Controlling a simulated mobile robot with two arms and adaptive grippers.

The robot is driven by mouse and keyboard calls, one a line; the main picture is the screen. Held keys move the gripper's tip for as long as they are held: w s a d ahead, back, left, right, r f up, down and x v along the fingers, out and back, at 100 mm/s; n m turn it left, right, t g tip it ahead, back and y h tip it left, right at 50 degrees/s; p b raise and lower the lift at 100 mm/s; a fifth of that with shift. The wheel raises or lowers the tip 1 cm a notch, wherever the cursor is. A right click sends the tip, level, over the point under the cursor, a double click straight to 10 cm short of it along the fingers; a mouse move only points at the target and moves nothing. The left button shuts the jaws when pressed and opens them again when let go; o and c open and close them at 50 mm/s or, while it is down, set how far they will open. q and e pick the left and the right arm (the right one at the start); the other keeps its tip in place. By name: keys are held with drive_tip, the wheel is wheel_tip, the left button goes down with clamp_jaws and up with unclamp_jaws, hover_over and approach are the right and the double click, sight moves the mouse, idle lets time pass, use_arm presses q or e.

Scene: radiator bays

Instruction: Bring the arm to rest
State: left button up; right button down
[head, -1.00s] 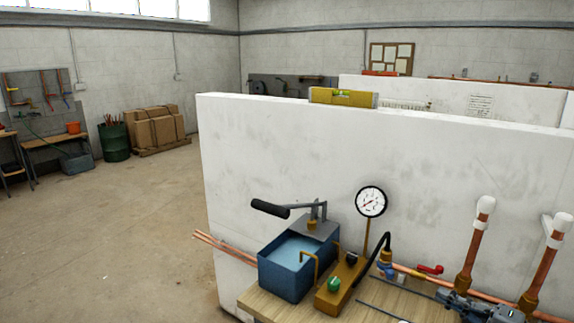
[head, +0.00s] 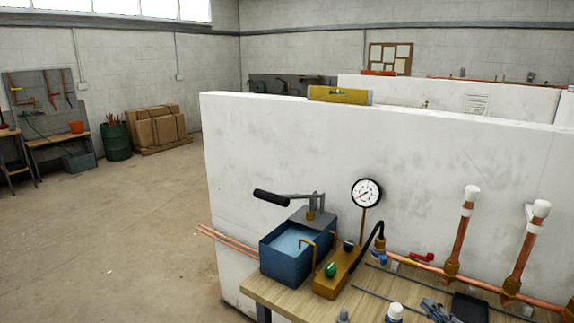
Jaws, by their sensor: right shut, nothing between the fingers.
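My right gripper (head: 435,308) shows only in part at the bottom edge of the head view, low over the front of the wooden bench (head: 262,287). Its fingers look shut, with nothing held between them. It is apart from the copper pipes and the test pump. The rest of my right arm is out of the picture. My left gripper is not in view.
A blue test pump (head: 287,262) with a black-handled lever and a pressure gauge (head: 367,193) stand on the bench. Upright copper pipes (head: 461,235) with white caps rise at right. A white wall (head: 270,150) carries a yellow level (head: 340,95). Floor at left is clear.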

drive_tip(key=s+a+f+m+g+h, duration=0.45)
drive_tip(key=s+f+m, duration=0.35)
drive_tip(key=s, duration=0.2)
drive_tip(key=s+a+f+m+g+h, duration=0.3)
drive_tip(key=s+f+m+g+h, duration=0.15)
drive_tip(key=s+f+m, duration=0.45)
drive_tip(key=s+a+g+y, duration=0.2)
drive_tip(key=s+a+g, duration=0.25)
drive_tip(key=s, duration=0.75)
wheel_tip(320, 180, down, 29)
drive_tip(key=g+b, duration=0.2)
drive_tip(key=b, duration=0.2)
use_arm(q)
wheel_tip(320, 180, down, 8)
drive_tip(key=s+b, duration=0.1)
drive_tip(key=b, duration=0.2)
drive_tip(key=shift+b, duration=0.4)
use_arm(e)
drive_tip(key=s+d+f+n, duration=0.1)
drive_tip(key=s+d+f, duration=0.2)
drive_tip(key=s+f, duration=1.4)
wheel_tip(320, 180, down, 4)
drive_tip(key=shift+s+d+r+g, duration=0.2)
drive_tip(key=shift+s+g, duration=0.15)
drive_tip(key=shift+s, duration=0.05)
drive_tip(key=c, duration=2.1)
unclamp_jaws()
